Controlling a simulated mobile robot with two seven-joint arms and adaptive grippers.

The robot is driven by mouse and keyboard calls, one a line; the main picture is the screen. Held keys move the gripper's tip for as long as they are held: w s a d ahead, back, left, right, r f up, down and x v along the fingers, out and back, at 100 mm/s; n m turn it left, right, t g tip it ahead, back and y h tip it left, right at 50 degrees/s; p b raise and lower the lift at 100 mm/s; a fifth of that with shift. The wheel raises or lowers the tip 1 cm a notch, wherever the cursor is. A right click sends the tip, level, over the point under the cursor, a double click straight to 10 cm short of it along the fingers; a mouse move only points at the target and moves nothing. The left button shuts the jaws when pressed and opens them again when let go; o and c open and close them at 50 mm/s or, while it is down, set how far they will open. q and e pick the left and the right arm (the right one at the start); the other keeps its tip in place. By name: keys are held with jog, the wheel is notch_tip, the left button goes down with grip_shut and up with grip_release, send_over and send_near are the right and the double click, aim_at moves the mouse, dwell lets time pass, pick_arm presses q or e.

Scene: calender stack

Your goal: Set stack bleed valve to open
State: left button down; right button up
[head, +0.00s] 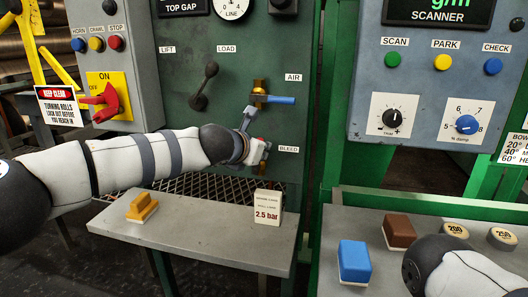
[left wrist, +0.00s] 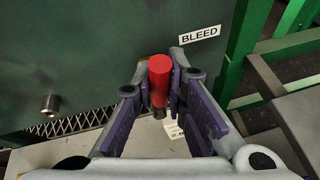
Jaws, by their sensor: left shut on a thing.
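The bleed valve's red handle (left wrist: 160,82) stands between the fingertips of my left gripper (left wrist: 162,74) in the left wrist view, just left of the BLEED label (left wrist: 198,33). The gripper is shut on the handle. In the head view my left gripper (head: 256,140) is at the lower right of the green panel, beside the BLEED label (head: 289,149). It hides most of the valve there. The handle's exact angle to its pipe cannot be told. My right arm shows at the lower right of the head view; its gripper is out of view.
Above is the AIR valve with a blue lever (head: 275,99); the LOAD lever (head: 204,86) is to its left. Below, a grey shelf (head: 190,228) bears a yellow block (head: 142,208) and a 2.5 bar card (head: 267,207). A green post (head: 308,100) stands right of the panel.

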pick_arm(q)
jog(key=shift+w+a+r+n+h, duration=0.1)
jog(key=shift+w+a+n+h, duration=0.15)
jog(key=shift+a+n, duration=0.4)
jog(key=shift+h, duration=0.25)
jog(key=c, duration=1.6)
grip_release()
jog(key=v, duration=1.2)
